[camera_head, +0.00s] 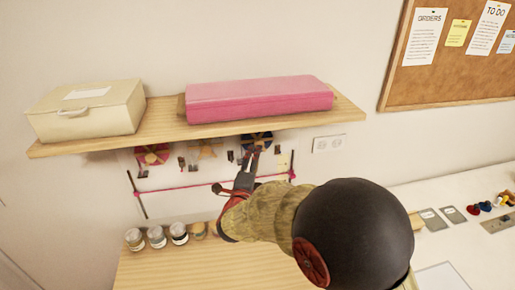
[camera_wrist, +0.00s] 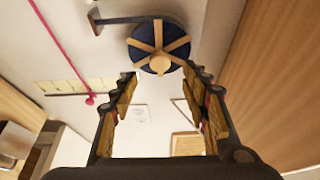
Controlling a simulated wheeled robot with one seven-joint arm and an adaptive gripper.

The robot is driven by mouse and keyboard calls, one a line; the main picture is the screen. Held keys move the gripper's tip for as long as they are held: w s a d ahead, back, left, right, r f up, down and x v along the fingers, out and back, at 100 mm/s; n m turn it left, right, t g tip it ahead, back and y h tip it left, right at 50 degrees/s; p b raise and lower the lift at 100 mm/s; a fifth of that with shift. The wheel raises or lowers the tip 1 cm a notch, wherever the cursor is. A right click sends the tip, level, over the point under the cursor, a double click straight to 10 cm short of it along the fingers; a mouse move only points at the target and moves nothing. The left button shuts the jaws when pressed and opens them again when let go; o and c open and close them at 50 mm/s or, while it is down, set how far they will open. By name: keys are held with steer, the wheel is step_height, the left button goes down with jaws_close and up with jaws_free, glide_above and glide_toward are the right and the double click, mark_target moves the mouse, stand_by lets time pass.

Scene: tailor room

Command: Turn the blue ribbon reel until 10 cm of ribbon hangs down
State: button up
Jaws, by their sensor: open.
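The blue ribbon reel (camera_head: 258,137) is mounted under the wall shelf, the rightmost of three reels. In the wrist view the reel (camera_wrist: 179,32) is a dark blue disc with pale wooden spokes and a round hub. My gripper (camera_head: 252,160) is just below and in front of the reel in the head view. In the wrist view my gripper (camera_wrist: 160,76) has its fingers spread, with the reel's hub beyond and between the tips. Nothing is held. No hanging length of blue ribbon can be made out.
A pink reel (camera_head: 152,154) and a yellow reel (camera_head: 206,149) hang to the left. A pink bar (camera_head: 180,188) runs below them. The shelf (camera_head: 300,121) above carries a cream box (camera_head: 85,115) and a pink box (camera_head: 258,93). Jars (camera_head: 157,236) stand on the wooden worktop (camera_head: 190,265).

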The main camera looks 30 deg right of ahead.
mark_target(258, 141)
steer(key=x, duration=0.7)
steer(key=shift+w+p, duration=0.2)
steer(key=shift+p, duration=0.1)
steer(key=shift+d, duration=0.1)
steer(key=shift+c, duration=0.3)
steer(key=c, duration=1.1)
steer(key=shift+f+b, duration=0.15)
steer(key=shift+b, duration=0.25)
